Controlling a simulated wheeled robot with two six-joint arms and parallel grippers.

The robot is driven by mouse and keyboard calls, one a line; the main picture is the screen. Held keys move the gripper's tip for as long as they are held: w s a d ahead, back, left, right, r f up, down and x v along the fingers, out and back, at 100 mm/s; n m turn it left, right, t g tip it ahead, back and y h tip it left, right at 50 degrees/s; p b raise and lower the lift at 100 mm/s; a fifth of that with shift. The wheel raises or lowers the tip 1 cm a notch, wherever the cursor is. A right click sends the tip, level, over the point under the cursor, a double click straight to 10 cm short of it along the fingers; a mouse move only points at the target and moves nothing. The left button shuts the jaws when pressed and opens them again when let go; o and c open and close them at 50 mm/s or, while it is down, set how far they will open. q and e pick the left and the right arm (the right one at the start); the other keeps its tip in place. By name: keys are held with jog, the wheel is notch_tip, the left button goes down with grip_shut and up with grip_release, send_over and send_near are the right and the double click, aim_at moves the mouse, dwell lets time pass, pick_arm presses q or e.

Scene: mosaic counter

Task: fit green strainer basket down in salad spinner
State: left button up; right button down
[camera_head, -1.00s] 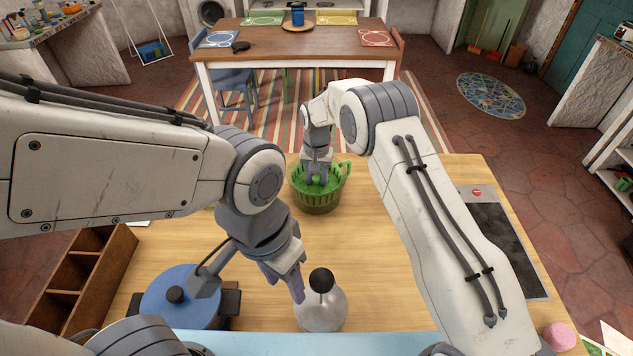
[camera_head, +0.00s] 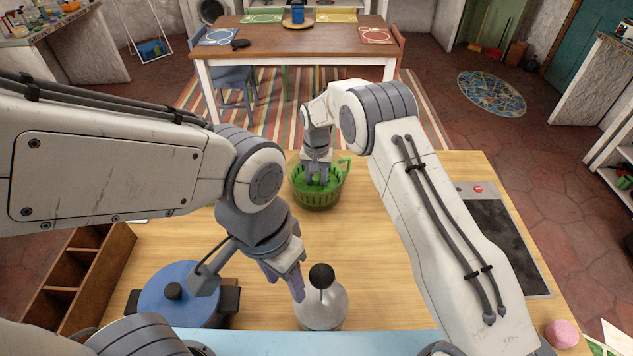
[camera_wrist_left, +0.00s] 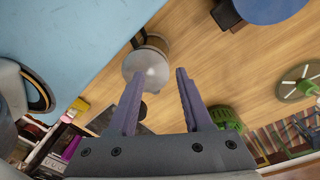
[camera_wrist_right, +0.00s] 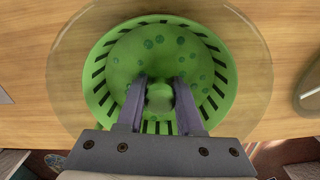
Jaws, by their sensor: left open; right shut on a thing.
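The green strainer basket (camera_head: 318,190) is at the far middle of the wooden counter. My right gripper (camera_wrist_right: 159,92) is shut on a knob in the middle of the basket, from above. In the right wrist view the clear round salad spinner bowl (camera_wrist_right: 258,75) rings the basket, which looks slightly off its centre. I cannot tell how deep the basket sits.
A blue pot (camera_head: 180,297) and a wooden divided box (camera_head: 85,265) are at left. A dark-topped appliance (camera_head: 505,245) is at right. A round disc with pale cross bars (camera_wrist_left: 300,82) lies on the counter.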

jog(key=shift+f, duration=0.2)
jog(key=shift+c, duration=2.4)
grip_release()
notch_tip(320, 180, up, 10)
jog(key=p, duration=0.6)
jog(key=shift+r, duration=0.25)
jog(key=shift+f, duration=0.1)
